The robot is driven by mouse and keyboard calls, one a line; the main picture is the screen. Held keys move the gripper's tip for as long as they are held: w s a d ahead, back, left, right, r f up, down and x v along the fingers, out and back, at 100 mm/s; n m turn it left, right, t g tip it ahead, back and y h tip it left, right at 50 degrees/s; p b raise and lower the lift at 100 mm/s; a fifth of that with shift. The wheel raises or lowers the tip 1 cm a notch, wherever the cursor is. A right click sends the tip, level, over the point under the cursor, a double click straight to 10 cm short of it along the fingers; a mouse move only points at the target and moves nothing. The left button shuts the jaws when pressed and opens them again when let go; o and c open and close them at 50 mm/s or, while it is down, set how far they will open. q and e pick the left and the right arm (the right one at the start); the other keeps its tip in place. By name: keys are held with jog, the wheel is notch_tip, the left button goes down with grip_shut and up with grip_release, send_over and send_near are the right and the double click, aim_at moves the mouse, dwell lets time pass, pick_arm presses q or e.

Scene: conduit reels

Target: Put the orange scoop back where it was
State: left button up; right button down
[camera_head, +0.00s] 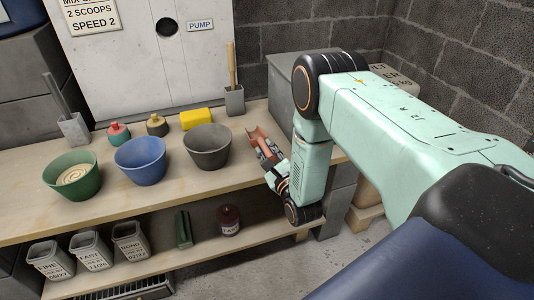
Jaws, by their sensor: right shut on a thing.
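The orange scoop (257,135) shows as a brownish-orange trough at the right part of the bench, right of the grey bowl. My right gripper (266,153) is shut on the scoop's near end, and the scoop points away toward the wall. Part of the scoop is hidden by the gripper. I cannot tell whether the scoop touches the bench top. My left gripper is not in view.
A green bowl (60,184) with pale contents, a blue bowl (141,168) and a grey bowl (208,154) stand on the wooden bench (135,204). Grey holders (74,130) and (234,102) hold upright tools.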

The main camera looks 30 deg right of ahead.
jog(key=shift+s, duration=0.15)
jog(key=c, duration=1.2)
grip_release()
jog(key=shift+o, duration=0.2)
jog(key=shift+r, duration=0.15)
jog(key=s+a+p, duration=0.2)
jog(key=s+p, duration=0.1)
jog(key=s, duration=0.8)
jog(key=shift+s, duration=0.35)
jog(key=shift+a, duration=0.1)
